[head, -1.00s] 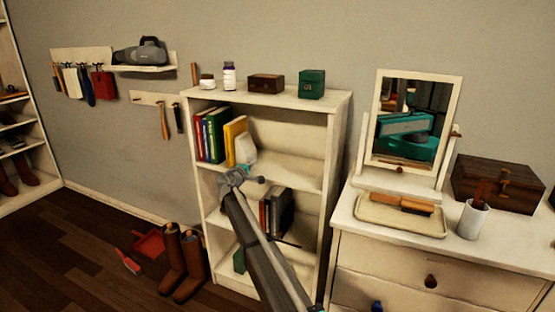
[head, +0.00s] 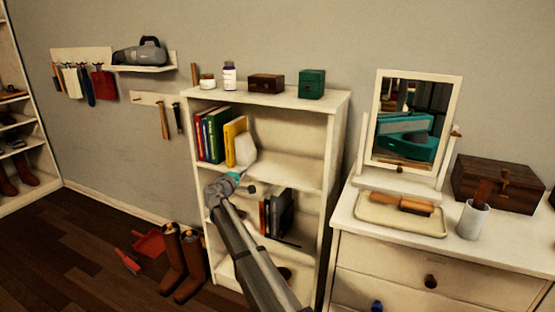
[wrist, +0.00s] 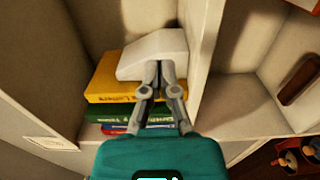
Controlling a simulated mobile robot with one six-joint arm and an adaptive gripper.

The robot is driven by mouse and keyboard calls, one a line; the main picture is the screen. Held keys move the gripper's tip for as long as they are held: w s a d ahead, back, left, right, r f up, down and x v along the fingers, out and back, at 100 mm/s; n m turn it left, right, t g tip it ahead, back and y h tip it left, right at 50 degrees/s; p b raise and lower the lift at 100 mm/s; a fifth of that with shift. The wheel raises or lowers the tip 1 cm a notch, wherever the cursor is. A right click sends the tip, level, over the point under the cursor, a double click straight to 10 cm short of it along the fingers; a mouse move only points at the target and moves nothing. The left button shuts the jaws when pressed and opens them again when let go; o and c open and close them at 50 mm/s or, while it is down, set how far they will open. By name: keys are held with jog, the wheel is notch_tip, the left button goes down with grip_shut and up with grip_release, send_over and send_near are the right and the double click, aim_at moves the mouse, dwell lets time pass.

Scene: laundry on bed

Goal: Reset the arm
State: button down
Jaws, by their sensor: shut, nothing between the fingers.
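My gripper (wrist: 158,75) is shut and empty in the wrist view, its fingertips together just in front of a white bookend-like block (wrist: 153,52). I cannot tell whether they touch it. In the head view my gripper is small and partly hidden by my own arm, in front of the white bookcase (head: 333,165). The white block (head: 245,150) stands on the bookcase's upper shelf, at the right end of a row of books. The yellow book (head: 234,141) is beside it, with green, blue and red books to its left.
The dresser (head: 480,250) stands close on the right with a mirror (head: 405,130), a tray (head: 400,222), a cup (head: 473,220) and a wooden box (head: 498,183). Brown boots (head: 172,262) and a red dustpan (head: 149,243) are on the floor at left. The upper shelf's right side is empty.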

jog(key=shift+s+a, duration=0.2)
jog(key=shift+s, duration=0.2)
jog(key=shift+d, duration=0.1)
